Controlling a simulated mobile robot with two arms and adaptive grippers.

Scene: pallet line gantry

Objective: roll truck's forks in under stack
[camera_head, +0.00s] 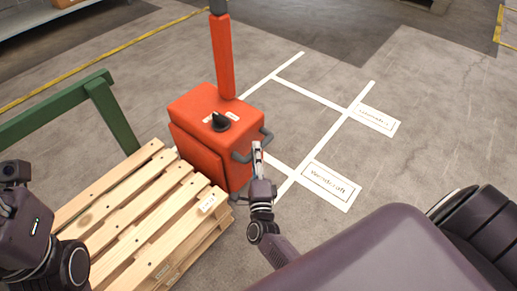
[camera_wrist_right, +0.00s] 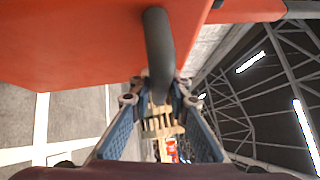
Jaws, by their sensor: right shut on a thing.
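The orange-red truck (camera_head: 222,155) stands upright at the end of the wooden pallet stack (camera_head: 165,223), with its tall mast rising behind. It has a black knob (camera_head: 220,122) on top and a grey bar handle (camera_head: 266,135) on its right side. My right gripper (camera_head: 257,153) is shut on this handle. In the right wrist view, the handle (camera_wrist_right: 158,50) runs down between the two fingers (camera_wrist_right: 160,115). The truck's forks are hidden, so I cannot tell how far they are under the stack. My left arm shows at the left edge, but its fingertips are not visible.
White floor lines mark bays, with labels (camera_head: 331,184) and (camera_head: 374,119) to the right of the truck. A green rail (camera_head: 60,103) stands behind the stack. Yellow lines cross the floor farther back. The floor at right is clear.

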